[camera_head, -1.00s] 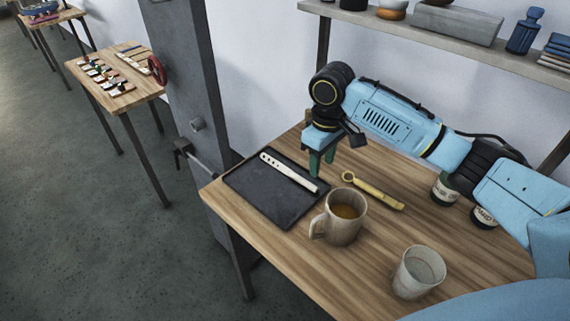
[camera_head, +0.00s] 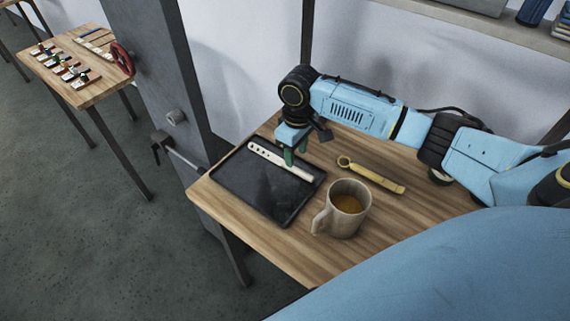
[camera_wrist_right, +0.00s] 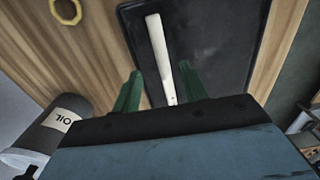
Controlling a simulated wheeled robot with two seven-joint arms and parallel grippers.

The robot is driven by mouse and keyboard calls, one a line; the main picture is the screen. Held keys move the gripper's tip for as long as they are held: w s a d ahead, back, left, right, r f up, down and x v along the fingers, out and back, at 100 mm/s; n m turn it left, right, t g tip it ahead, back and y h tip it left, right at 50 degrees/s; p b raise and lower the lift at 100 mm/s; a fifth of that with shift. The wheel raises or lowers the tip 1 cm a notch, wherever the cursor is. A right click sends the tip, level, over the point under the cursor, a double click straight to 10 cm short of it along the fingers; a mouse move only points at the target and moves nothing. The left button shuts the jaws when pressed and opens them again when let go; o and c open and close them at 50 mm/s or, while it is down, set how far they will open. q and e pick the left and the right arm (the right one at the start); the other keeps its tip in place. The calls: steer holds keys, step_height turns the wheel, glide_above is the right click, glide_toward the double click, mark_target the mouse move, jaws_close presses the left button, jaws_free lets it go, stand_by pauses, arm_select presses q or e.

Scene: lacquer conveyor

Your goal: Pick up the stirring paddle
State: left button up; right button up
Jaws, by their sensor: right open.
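The pale stirring paddle (camera_head: 265,153), a flat strip with small dark holes, lies on a black tray (camera_head: 250,184) on the wooden table. My right gripper (camera_head: 291,157) is over the tray with its green fingers pointing down at the paddle's middle part. In the right wrist view my right gripper (camera_wrist_right: 160,90) is open, and the paddle (camera_wrist_right: 158,50) runs lengthwise between the two fingers, with a gap on each side. My left gripper is not in view.
A mug (camera_head: 347,208) of brown liquid stands right of the tray. A yellow tool with a ring end (camera_head: 372,175) lies behind it. In the wrist view a dark oil container (camera_wrist_right: 57,122) is at lower left. A grey post (camera_head: 165,90) stands beside the table.

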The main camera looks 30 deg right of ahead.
mark_target(295, 167)
step_height(295, 167, down, 5)
steer(key=shift+a+r, duration=0.15)
steer(key=shift+r, duration=0.05)
steer(key=shift+f, duration=0.2)
steer(key=shift+c, duration=0.5)
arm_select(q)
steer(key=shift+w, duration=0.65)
arm_select(e)
jaws_close()
